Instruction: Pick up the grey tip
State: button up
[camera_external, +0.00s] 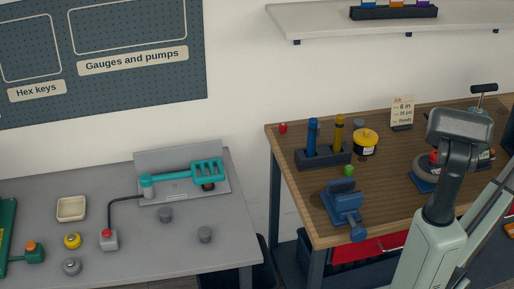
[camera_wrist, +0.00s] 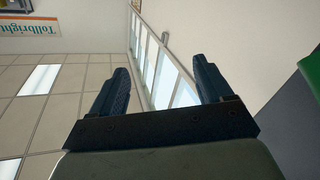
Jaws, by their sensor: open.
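Several small grey pieces show in the external view, and I cannot tell for sure which is the grey tip. Two short dark grey cylinders, one farther back (camera_external: 165,214) and one nearer the edge (camera_external: 205,234), stand apart on the grey table (camera_external: 140,270). A rounder grey piece (camera_external: 72,266) sits at the front left of that table. A small grey piece (camera_external: 358,125) is on the wooden bench behind a yellow container. My gripper (camera_wrist: 160,66) is open and empty in the wrist view, with no small grey piece between its fingers. Its fingers cannot be made out in the external view.
The grey table also holds a cream tray (camera_external: 71,209), a yellow knob (camera_external: 72,241), a red-topped block (camera_external: 109,240) and a teal tool (camera_external: 190,175) on a grey stand. The wooden bench (camera_external: 390,185) carries a blue vise (camera_external: 342,204) and a dark holder (camera_external: 322,157). A gap separates the tables.

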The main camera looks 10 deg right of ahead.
jog(key=w+a+r+m+g+y, duration=0.1)
jog(key=a+r+m+g, duration=0.15)
jog(key=a, duration=1.05)
jog(key=a+r+m+g+y, duration=0.1)
jog(key=a+m+g, duration=0.25)
jog(key=a, duration=0.85)
jog(key=w+a+r+n+t+y, duration=0.1)
jog(key=w+a+r+n+t, duration=0.15)
jog(key=w+a, duration=0.6)
jog(key=w+a+r+n+t+y, duration=0.1)
jog(key=w+a+r+n+t, duration=0.15)
jog(key=w+a, duration=0.6)
jog(key=n+g+y, duration=0.5)
jog(key=n+y, duration=0.8)
jog(key=n, duration=1)
send_over(359, 122)
jog(key=w, duration=0.1)
notch_tip(359, 122, down, 22)
notch_tip(359, 122, down, 8)
jog(key=shift+d+r, duration=0.1)
jog(key=shift+d, duration=0.05)
jog(key=shift+s+f, duration=0.2)
jog(key=shift+f, duration=1.1)
jog(key=shift+s+f, duration=0.15)
jog(key=shift+f, duration=1.15)
jog(key=c, duration=1.1)
